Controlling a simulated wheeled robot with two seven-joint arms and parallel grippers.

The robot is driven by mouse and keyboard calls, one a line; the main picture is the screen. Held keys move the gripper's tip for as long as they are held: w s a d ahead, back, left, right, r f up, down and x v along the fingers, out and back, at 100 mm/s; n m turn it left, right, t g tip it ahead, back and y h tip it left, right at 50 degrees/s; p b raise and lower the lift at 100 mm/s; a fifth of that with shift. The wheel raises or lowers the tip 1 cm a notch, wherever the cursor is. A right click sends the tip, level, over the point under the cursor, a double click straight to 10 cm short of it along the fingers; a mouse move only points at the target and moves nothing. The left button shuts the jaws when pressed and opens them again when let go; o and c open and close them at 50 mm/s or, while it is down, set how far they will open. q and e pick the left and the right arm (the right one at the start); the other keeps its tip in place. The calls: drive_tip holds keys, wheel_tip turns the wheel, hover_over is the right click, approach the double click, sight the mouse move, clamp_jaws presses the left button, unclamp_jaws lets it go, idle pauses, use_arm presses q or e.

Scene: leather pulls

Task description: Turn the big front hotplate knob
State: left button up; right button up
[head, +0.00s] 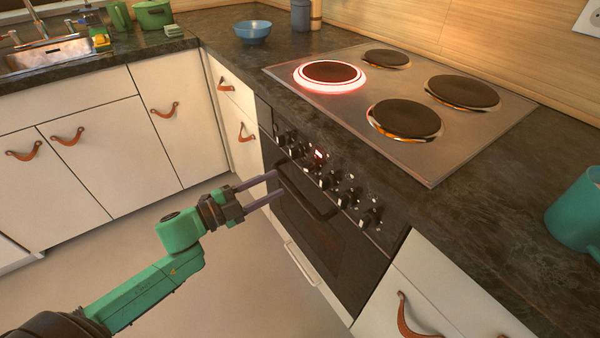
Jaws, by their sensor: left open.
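A row of several dark knobs (345,199) with light markings runs along the black oven's control panel, around a small red lit display (318,154). I cannot tell by marking which knob belongs to the big front hotplate. The large front hotplate (404,119) is dark on the steel hob (430,165); the left hotplate (331,74) has a glowing red ring. My left gripper (280,184) is open and empty, its two fingers pointing right, in front of the oven near its handle and below the knobs at the panel's left. My right gripper is not in view.
The oven's dark bar handle (308,195) lies just below the knobs, close to my left fingers. A teal mug (577,212) stands at the right on the dark counter; a blue bowl (253,31) is at the back. The floor before the cabinets is clear.

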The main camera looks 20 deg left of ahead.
sight(304, 170)
use_arm(q)
drive_tip(key=x, duration=0.8)
drive_tip(key=shift+w, duration=0.1)
drive_tip(key=shift+w+d+f, duration=0.1)
drive_tip(key=shift+w, duration=0.05)
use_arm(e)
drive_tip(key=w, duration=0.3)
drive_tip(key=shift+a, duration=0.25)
use_arm(q)
clamp_jaws()
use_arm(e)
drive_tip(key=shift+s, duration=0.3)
